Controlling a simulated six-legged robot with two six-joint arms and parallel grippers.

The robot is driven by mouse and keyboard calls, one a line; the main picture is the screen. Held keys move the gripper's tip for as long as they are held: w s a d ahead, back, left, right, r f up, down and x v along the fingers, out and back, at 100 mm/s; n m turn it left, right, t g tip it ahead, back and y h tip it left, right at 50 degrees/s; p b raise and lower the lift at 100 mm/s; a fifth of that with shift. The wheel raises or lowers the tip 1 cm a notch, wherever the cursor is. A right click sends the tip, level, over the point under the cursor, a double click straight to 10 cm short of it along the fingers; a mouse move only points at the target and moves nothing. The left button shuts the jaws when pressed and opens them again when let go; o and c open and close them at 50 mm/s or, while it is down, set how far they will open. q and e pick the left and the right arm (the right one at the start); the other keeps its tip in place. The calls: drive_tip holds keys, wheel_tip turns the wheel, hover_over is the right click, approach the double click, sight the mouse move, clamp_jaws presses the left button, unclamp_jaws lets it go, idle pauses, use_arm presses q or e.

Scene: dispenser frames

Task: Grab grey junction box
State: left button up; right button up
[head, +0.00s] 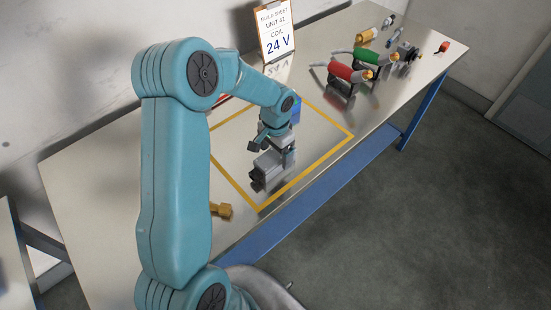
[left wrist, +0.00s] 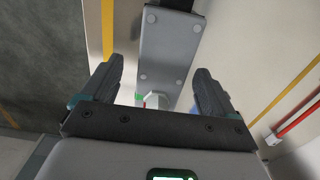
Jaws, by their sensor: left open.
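The grey junction box (head: 267,172) lies on the table inside the yellow outlined square. In the left wrist view the grey junction box (left wrist: 170,52) shows a flat lid with several round screw heads and a dark end at the top. My left gripper (head: 271,150) is over the box, pointing down, and partly hides it in the head view. In the left wrist view its fingers (left wrist: 159,70) are open, one on each side of the box, with gaps showing. My right gripper is not in view.
A brass fitting (head: 221,210) lies outside the yellow outline (head: 328,150). Red (head: 345,71) and green (head: 368,56) cylindrical parts stand at the back right. A "24 V" sign (head: 275,32) stands by the wall.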

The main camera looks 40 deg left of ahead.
sight(275, 154)
use_arm(q)
drive_tip(key=f, duration=0.3)
drive_tip(key=shift+s+a+f+p, duration=0.15)
drive_tip(key=shift+s+f+p, duration=0.05)
drive_tip(key=shift+p, duration=0.15)
drive_tip(key=shift+w+f, duration=0.2)
drive_tip(key=shift+s+r, duration=0.1)
drive_tip(key=c, duration=1.2)
drive_tip(key=shift+r, duration=0.1)
